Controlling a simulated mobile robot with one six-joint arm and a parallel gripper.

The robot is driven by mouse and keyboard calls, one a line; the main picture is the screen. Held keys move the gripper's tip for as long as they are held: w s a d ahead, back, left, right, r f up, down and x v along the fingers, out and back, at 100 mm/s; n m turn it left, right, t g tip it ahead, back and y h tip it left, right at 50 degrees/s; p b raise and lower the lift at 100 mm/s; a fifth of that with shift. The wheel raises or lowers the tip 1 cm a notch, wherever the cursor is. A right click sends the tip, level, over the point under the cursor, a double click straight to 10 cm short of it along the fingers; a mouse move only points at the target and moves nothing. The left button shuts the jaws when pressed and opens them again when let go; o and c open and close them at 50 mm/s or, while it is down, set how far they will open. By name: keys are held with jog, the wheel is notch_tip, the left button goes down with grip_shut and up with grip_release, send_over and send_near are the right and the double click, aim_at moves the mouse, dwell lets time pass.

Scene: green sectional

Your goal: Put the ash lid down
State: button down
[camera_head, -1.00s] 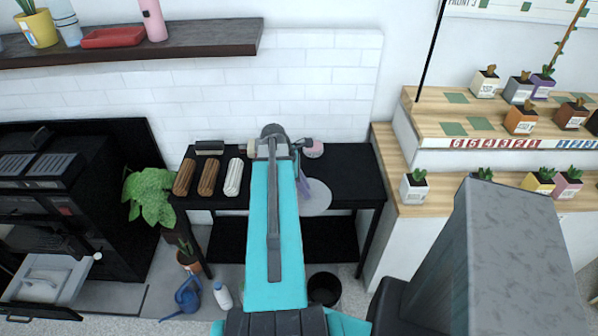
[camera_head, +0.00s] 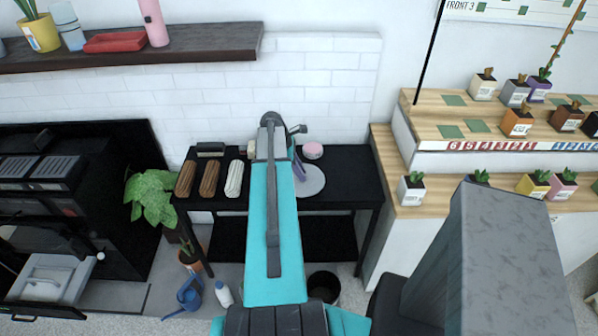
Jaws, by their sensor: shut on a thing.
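The ash lid (camera_head: 312,181) is a pale grey round disc, seen over the right half of the black table (camera_head: 345,190). Its left part is hidden behind my turquoise arm. My gripper (camera_head: 300,171) is mostly hidden by the arm; a narrow purple-grey part shows at the lid's upper left. It is shut on the lid. The lid looks level and lies within the table's outline, but I cannot tell whether it touches the top.
Three rolled bundles, dark brown, brown (camera_head: 208,179) and cream (camera_head: 234,179), lie on the table's left half. A pink round jar (camera_head: 312,150) stands behind the lid. The table's right end is clear. Potted plants stand on wooden steps (camera_head: 400,165) at right.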

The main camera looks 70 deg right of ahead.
jog(key=shift+w+d+f+p, duration=0.1)
jog(key=shift+w+d+p, duration=0.25)
jog(key=shift+d, duration=0.4)
jog(key=shift+w+d+f+p, duration=0.1)
jog(key=shift+w+d, duration=0.3)
jog(key=shift+d, duration=0.3)
jog(key=shift+f+p, duration=0.8)
jog(key=shift+f, duration=0.95)
jog(key=shift+f, duration=0.15)
jog(key=c, duration=1.6)
grip_release()
jog(key=shift+r, duration=0.25)
jog(key=shift+b+v, duration=1.9)
jog(key=shift+v, duration=4.05)
